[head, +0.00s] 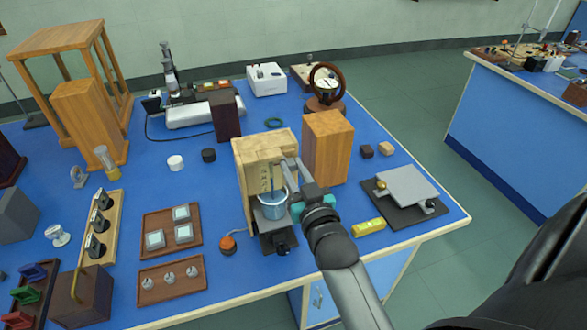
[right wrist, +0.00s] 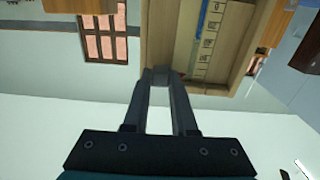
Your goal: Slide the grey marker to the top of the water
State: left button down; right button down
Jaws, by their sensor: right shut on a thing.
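A light wooden stand (head: 250,150) holds an upright scale (head: 265,180) with dark marks. A glass beaker of bluish water (head: 272,209) stands in front of it on a dark base. My right gripper (head: 287,165) is at the stand, just above the beaker. In the right wrist view its fingertips (right wrist: 160,76) are closed together on the small grey marker (right wrist: 161,71), beside the lower end of the numbered scale (right wrist: 208,40). The fingers hide most of the marker, and it cannot be made out in the head view. My left gripper is not in view.
A tall wooden block (head: 328,148) stands close right of the stand. An orange-topped round thing (head: 228,243) lies left of the base, and a yellow box (head: 369,227) lies to the right. Wooden trays (head: 171,278) with small parts fill the left front.

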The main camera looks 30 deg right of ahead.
notch_tip(320, 180, down, 5)
jog(key=shift+r+b, duration=0.2)
jog(key=shift+b, duration=1)
jog(key=c, duration=0.7)
grip_release()
jog(key=v, duration=1.5)
jog(key=shift+s+d, duration=0.1)
jog(key=shift+s, duration=0.1)
